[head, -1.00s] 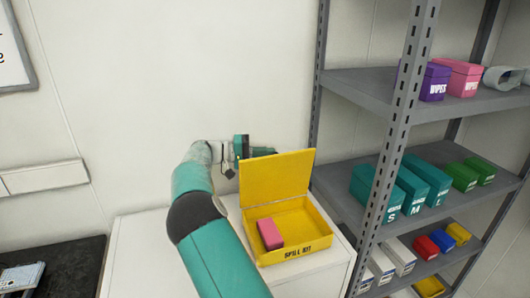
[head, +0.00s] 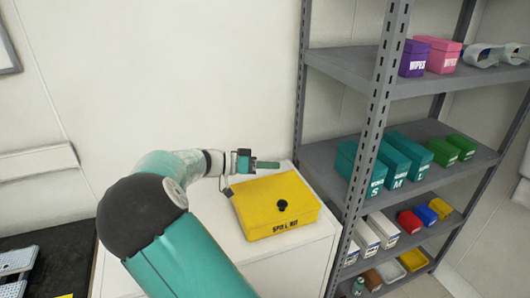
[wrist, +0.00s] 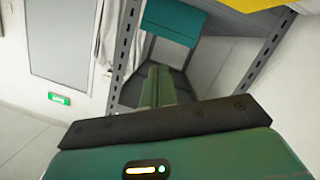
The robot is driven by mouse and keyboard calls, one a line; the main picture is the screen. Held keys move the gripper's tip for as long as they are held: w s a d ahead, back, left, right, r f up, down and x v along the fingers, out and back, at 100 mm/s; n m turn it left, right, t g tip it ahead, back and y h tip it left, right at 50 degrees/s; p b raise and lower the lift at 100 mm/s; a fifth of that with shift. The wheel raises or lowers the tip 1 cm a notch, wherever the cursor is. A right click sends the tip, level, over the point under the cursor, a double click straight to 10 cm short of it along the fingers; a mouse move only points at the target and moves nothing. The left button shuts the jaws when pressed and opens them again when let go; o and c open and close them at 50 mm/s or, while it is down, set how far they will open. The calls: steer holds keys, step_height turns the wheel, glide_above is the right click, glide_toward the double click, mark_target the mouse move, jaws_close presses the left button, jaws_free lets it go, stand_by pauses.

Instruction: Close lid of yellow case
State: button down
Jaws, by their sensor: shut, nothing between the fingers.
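The yellow case (head: 276,207), marked SPILL KIT, stands on a white cabinet. Its lid (head: 262,190) lies flat over the box, with a round black knob (head: 282,204) on top. The inside of the case is hidden by the lid. My gripper (head: 268,165) is shut and empty, just behind the back edge of the case in the head view. Whether it touches the case I cannot tell. In the wrist view my green fingers (wrist: 158,88) are together, and a yellow surface (wrist: 250,5) shows at the top right.
A grey metal shelf rack (head: 345,185) stands close to the right of the white cabinet (head: 292,262), holding teal boxes (head: 408,155) and other coloured boxes. The wall is behind my gripper. A dark surface (head: 62,255) lies at the lower left.

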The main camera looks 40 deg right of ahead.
mark_target(275, 213)
steer(key=s+f+m, duration=0.1)
steer(key=f, duration=0.1)
steer(key=s+a+f+m, duration=0.1)
steer(key=s+f, duration=0.1)
steer(key=s+f+m+t, duration=0.1)
steer(key=s+f, duration=0.1)
steer(key=f, duration=0.1)
steer(key=shift+a+f, duration=0.1)
steer(key=shift+a, duration=0.05)
steer(key=shift+s+a+f, duration=0.1)
steer(key=shift+s+f, duration=0.3)
steer(key=shift+f, duration=0.45)
steer(key=shift+f, duration=0.1)
steer(key=shift+a, duration=0.15)
